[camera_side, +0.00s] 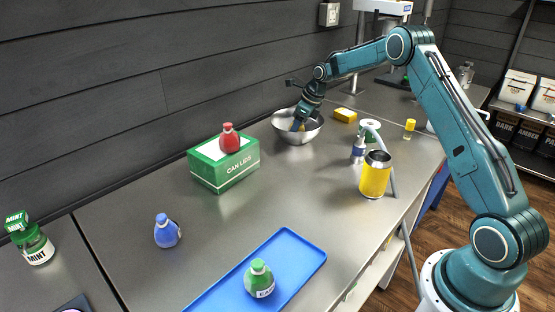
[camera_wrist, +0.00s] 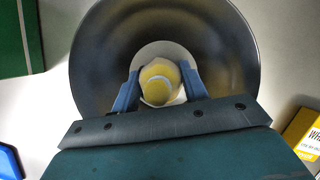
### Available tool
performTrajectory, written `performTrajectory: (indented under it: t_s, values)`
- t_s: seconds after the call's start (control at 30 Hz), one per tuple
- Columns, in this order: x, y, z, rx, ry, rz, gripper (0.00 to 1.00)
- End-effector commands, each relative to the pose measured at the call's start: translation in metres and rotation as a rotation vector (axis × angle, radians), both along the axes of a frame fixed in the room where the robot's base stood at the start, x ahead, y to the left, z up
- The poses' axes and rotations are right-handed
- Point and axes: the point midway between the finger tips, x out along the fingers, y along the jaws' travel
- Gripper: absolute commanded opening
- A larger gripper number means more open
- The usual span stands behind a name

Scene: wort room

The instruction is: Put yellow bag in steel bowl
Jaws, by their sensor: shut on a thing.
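The steel bowl (camera_side: 316,128) stands on the counter near the back wall. My gripper (camera_side: 297,125) reaches down into it from above, its blue fingertips inside the rim. In the wrist view, the fingers are shut on the yellow bag (camera_wrist: 160,80), a rounded yellow thing with a pale band. The bag is over the middle of the bowl (camera_wrist: 92,60), within its rim. The side view mostly hides the bag behind the fingers and bowl. Whether it touches the bowl's bottom I cannot tell.
A green CAN LIDS box (camera_side: 225,168) with a red bag (camera_side: 229,138) on top stands left of the bowl. A yellow block (camera_side: 345,115) lies close right. A yellow can (camera_side: 375,175), blue bag (camera_side: 167,231) and blue tray (camera_side: 290,250) with a green bag (camera_side: 259,278) are nearer.

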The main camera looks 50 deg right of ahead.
Motion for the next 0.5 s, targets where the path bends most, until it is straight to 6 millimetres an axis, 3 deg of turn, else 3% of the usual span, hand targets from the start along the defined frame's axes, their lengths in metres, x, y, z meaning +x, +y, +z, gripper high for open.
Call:
performTrajectory:
  t_s: [0.13,0.17,0.23,0.5]
  values:
    - [-0.0001,0.0000,-0.0030,0.000,0.000,0.000,0.21]
    - [-0.0001,0.0000,-0.0026,0.000,0.000,0.000,0.50]
    - [-0.0001,-0.0001,-0.0025,0.000,0.000,0.000,0.64]
    - [-0.0001,0.0000,-0.0024,0.000,0.000,0.000,0.66]
